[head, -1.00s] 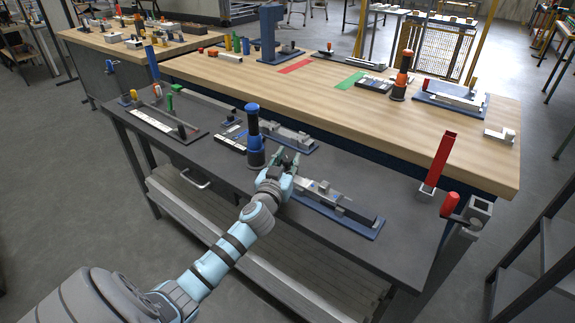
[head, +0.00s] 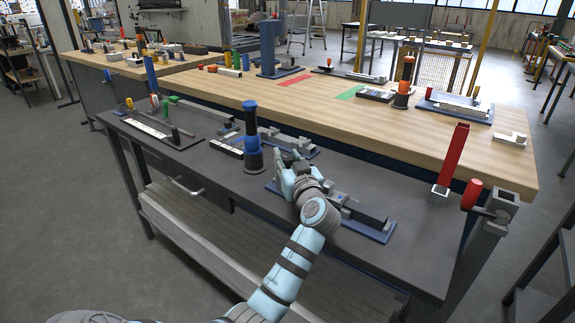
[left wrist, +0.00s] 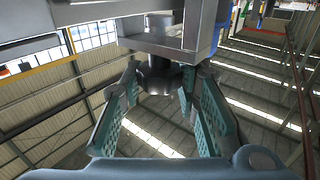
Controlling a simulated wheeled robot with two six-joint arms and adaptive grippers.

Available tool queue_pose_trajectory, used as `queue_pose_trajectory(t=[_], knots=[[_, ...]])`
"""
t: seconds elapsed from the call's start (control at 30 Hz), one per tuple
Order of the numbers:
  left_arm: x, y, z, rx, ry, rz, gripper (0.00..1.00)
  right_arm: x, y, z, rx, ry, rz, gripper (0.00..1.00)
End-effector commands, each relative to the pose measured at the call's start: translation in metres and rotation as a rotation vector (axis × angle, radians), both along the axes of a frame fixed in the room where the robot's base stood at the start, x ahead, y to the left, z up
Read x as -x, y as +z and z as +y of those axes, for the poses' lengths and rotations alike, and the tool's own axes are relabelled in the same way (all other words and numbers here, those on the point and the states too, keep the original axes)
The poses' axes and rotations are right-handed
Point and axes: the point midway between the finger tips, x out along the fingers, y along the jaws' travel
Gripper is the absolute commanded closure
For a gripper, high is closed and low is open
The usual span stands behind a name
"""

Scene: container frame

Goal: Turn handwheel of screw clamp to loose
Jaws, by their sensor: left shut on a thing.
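The screw clamp is a grey metal device on a blue base plate (head: 381,236), lying on the dark bench in the head view. My left gripper (head: 287,167) is at the clamp's left end and covers that end. In the left wrist view, my left gripper's teal fingers (left wrist: 160,92) close on both sides of a dark round piece, the handwheel (left wrist: 158,74). It sits beneath a grey metal block of the clamp (left wrist: 165,42). In the head view the handwheel is hidden behind the fingers. My right gripper is not in view.
A black and blue cylinder (head: 252,140) stands close left of my left gripper. Another blue-based device (head: 285,140) lies behind it. A red bar clamp (head: 453,158) and a red-handled clamp (head: 471,194) are at the bench's right end. The bench front (head: 225,185) is bare.

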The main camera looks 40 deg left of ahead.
Motion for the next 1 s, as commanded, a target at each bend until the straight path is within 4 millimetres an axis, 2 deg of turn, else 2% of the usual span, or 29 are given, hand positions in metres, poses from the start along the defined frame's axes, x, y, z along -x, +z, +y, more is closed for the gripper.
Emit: queue_pose_trajectory(t=[0.37, 0.4, 0.5, 0.8, 0.87, 1.0], knots=[[0.000, -0.001, 0.000, 0.002, 0.004, 0.003, 0.99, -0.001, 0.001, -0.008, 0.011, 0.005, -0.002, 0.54], [0.000, -0.001, 0.000, 0.002, 0.004, 0.003, 0.65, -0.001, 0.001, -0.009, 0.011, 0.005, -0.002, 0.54], [0.000, -0.001, 0.000, 0.001, 0.003, 0.002, 0.50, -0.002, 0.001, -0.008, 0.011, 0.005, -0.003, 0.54], [0.001, 0.000, -0.001, 0.002, 0.003, 0.001, 0.50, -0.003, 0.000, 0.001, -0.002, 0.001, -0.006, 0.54], [0.004, -0.001, -0.006, 0.002, 0.001, 0.000, 0.50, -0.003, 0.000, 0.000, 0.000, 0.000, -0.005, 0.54], [0.020, -0.001, -0.029, 0.004, 0.000, 0.001, 0.50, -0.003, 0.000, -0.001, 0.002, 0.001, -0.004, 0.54]])
